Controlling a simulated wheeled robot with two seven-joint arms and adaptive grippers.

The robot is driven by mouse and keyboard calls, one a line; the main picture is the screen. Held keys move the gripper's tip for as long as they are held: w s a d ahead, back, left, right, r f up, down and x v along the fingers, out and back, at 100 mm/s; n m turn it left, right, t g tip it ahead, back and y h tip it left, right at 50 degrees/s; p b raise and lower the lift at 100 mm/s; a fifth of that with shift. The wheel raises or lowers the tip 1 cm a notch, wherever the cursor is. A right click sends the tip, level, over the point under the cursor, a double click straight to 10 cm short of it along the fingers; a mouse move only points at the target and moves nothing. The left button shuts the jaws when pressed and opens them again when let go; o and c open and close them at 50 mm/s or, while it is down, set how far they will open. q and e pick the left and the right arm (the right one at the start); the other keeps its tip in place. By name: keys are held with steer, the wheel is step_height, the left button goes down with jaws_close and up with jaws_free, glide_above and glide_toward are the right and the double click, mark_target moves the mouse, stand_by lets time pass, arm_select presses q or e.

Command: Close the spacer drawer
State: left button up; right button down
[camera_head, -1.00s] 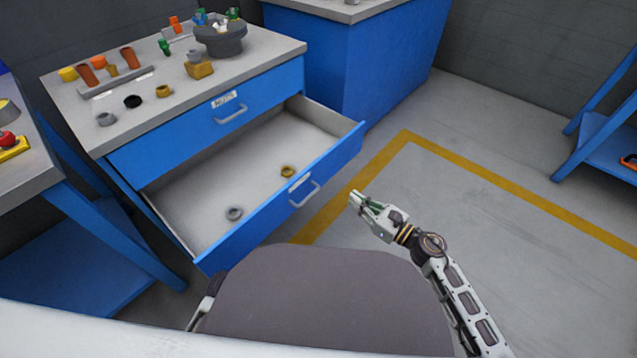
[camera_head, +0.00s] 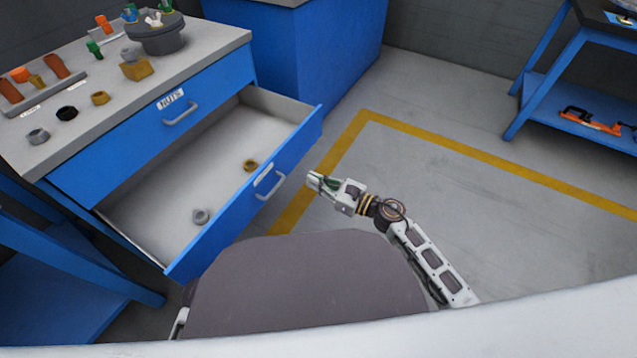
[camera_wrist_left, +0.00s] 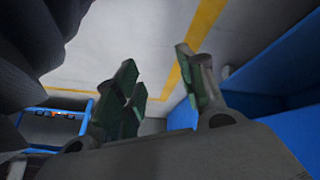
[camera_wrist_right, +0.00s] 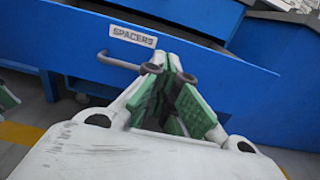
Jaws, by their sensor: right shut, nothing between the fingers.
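The spacer drawer (camera_head: 257,210) is the lower blue drawer and stands pulled out. It holds a grey ring (camera_head: 201,216) and a brass ring (camera_head: 249,165). Its handle (camera_head: 269,182) is on the front. In the right wrist view the front carries a "SPACERS" label (camera_wrist_right: 133,37), with the handle (camera_wrist_right: 118,60) below it. My right gripper (camera_head: 312,180) is shut and empty, just outside the drawer front to the right of the handle. In the left wrist view my left gripper (camera_wrist_left: 160,85) has its fingers apart, pointing at floor, with nothing between them.
The closed upper drawer (camera_head: 150,125) is labelled "NUTS". The bench top (camera_head: 215,45) holds rings, a rack and a grey round fixture (camera_head: 158,38). Another blue cabinet (camera_head: 295,50) stands behind. Floor with a yellow line (camera_head: 450,150) is clear to the right.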

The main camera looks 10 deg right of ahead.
steer(key=b, duration=0.1)
glide_toward(274, 163)
steer(key=x, duration=0.5)
arm_select(q)
steer(key=shift+s+d+f+t+b, duration=0.1)
steer(key=shift+d+f+t+b, duration=0.1)
steer(key=shift+f, duration=0.75)
steer(key=shift+s+d+f+t+b, duration=0.1)
steer(key=shift+f+t+b, duration=0.1)
steer(key=shift+f, duration=0.75)
arm_select(e)
steer(key=shift+x, duration=1)
arm_select(q)
steer(key=shift+w+r+h, duration=0.15)
steer(key=shift+w+h, duration=0.1)
steer(key=shift+h, duration=0.05)
arm_select(e)
steer(key=shift+w, duration=0.1)
